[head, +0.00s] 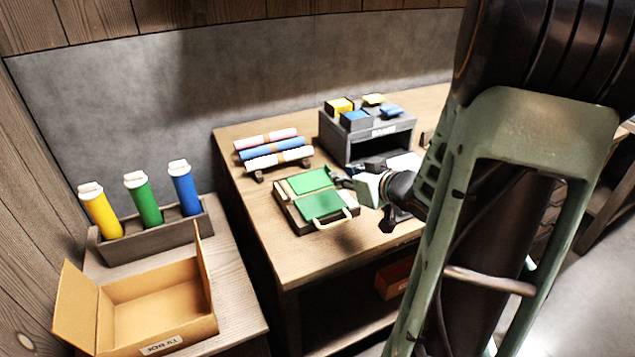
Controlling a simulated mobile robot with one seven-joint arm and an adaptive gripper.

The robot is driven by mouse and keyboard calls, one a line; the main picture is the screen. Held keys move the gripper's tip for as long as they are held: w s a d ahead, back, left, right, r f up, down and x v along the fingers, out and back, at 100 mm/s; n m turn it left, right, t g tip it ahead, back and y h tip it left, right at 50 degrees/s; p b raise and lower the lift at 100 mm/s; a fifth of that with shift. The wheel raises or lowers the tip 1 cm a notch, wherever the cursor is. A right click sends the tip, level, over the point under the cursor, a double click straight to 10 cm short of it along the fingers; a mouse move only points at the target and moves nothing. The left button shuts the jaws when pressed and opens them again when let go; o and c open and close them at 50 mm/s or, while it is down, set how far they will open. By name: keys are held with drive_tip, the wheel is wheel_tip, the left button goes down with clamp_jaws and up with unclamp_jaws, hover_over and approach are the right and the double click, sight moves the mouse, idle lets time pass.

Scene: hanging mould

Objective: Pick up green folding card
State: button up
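The green folding card (322,205) lies open on the wooden table, showing two green panels with a pale fold strip between them. It rests on or in a flat tan and grey holder (292,214) with a light handle at its front right. My gripper (338,178) is at the card's upper right side, close to the far panel. I cannot tell whether it touches the card. The fingers are small and dark here, and whether they are open or shut does not show clearly.
A grey box (367,146) with blue and yellow items on top stands behind my gripper. A rack of rolls (273,150) lies behind the card. At left are an open cardboard box (157,308) and a bottle holder (152,240). Bare table (288,262) lies in front.

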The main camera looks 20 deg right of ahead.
sight(331, 170)
drive_tip(key=shift+s+d+f+m+t, duration=0.1)
drive_tip(key=shift+s+d+m+t, duration=0.35)
drive_tip(key=shift+d+m, duration=0.25)
drive_tip(key=b+x, duration=0.1)
drive_tip(key=x, duration=0.4)
drive_tip(key=shift+w+f+b, duration=0.1)
drive_tip(key=shift+f+b, duration=0.05)
drive_tip(key=shift+b, duration=0.25)
drive_tip(key=x, duration=0.2)
drive_tip(key=b+x, duration=0.1)
drive_tip(key=x, duration=0.1)
drive_tip(key=shift+f+b, duration=0.3)
drive_tip(key=shift+f, duration=0.05)
drive_tip(key=shift+w+f, duration=0.1)
drive_tip(key=shift+w, duration=0.35)
drive_tip(key=shift+c, duration=0.5)
clamp_jaws()
